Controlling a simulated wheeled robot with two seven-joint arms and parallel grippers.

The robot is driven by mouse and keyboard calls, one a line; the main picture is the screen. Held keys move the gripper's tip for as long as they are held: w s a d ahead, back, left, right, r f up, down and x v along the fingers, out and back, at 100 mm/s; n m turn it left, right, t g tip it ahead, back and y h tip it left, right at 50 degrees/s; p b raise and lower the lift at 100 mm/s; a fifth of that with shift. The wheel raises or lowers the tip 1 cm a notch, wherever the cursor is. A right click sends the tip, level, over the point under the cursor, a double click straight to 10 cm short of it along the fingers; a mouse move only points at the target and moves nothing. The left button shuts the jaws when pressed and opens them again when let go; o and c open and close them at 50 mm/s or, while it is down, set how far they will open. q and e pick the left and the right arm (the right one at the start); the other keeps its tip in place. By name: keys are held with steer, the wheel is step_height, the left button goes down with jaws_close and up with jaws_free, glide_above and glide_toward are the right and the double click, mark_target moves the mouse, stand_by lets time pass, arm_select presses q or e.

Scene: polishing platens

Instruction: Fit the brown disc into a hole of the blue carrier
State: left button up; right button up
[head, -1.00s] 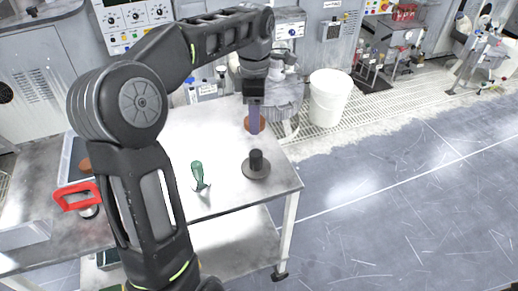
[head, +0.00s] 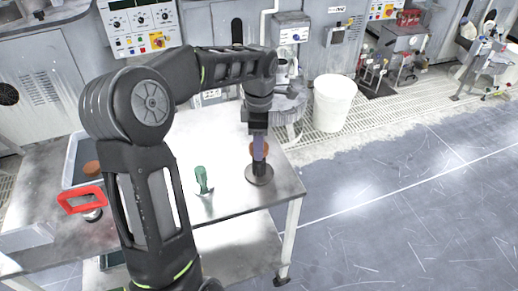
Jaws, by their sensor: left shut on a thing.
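My left gripper (head: 258,157) points down over the right part of the metal table and is shut on the brown disc (head: 266,149), whose edges show beside the fingers. Behind and below it in the picture is a dark round weight (head: 259,178) with an upright knob, standing on the table; the gripper and disc hide most of the knob. I cannot tell the gap between disc and weight. Another brown disc (head: 92,168) sits in the tray at the left, partly hidden by my arm. I cannot make out the blue carrier. My right gripper is not in view.
A white bucket (head: 333,103) stands behind the table's right end. Machines line the back; the floor at right is free.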

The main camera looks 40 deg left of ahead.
arm_select(q)
steer(key=shift+f, duration=1.3)
steer(key=shift+f, duration=0.25)
steer(key=o, duration=1.5)
steer(key=shift+r, duration=0.1)
steer(key=shift+c, duration=0.2)
steer(key=shift+r, duration=0.15)
step_height(320, 180, up, 12)
steer(key=p, duration=0.1)
